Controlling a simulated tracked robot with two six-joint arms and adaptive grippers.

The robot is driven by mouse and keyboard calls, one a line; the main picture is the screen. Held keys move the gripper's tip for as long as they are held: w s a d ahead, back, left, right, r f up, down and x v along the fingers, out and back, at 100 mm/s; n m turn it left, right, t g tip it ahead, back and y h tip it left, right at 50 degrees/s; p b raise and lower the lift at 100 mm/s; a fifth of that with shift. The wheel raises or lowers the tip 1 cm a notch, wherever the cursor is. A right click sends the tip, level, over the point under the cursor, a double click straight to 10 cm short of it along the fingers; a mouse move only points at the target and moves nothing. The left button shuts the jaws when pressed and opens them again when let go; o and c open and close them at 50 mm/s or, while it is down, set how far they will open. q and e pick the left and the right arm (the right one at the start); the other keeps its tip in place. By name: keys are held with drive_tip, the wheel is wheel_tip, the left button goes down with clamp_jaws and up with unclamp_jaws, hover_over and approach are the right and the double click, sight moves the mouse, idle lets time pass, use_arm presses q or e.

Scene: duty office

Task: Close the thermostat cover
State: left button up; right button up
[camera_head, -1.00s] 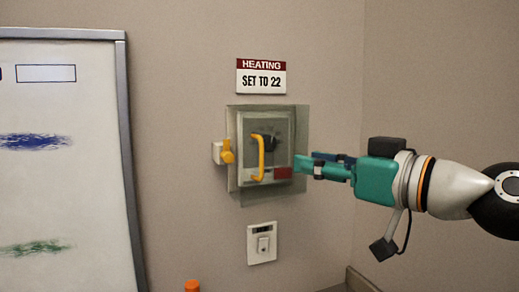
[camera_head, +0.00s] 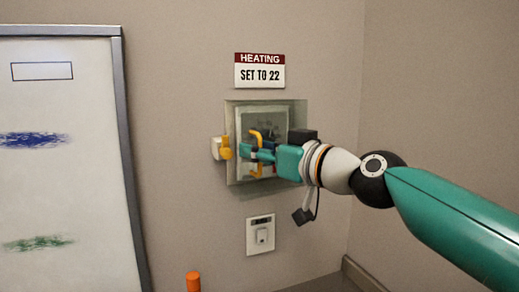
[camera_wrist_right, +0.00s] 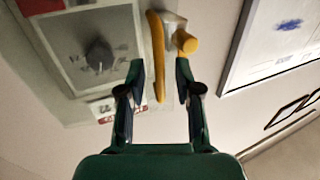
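The thermostat (camera_head: 277,119) is on the wall behind a clear cover (camera_head: 236,108) with a yellow handle (camera_head: 255,135). I cannot tell whether the cover sits fully shut. A yellow latch knob (camera_head: 226,148) is at its left side. My right gripper (camera_head: 250,153) is in front of the cover at the handle. In the right wrist view, the handle (camera_wrist_right: 157,60) stands between the open fingers (camera_wrist_right: 159,72), with gaps visible on both sides. The latch knob (camera_wrist_right: 186,42) and the thermostat dial (camera_wrist_right: 98,55) also show there. My left gripper is not in view.
A whiteboard (camera_head: 65,180) stands at the left. An orange-capped object (camera_head: 193,281) is at the bottom edge. The wall to the right is bare.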

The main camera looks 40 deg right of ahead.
clamp_jaws()
drive_tip(key=shift+w, duration=0.1)
drive_tip(key=w+b, duration=0.1)
drive_tip(key=w, duration=0.1)
drive_tip(key=shift+w+a, duration=0.1)
drive_tip(key=shift+w, duration=0.2)
drive_tip(key=shift+s, duration=0.1)
unclamp_jaws()
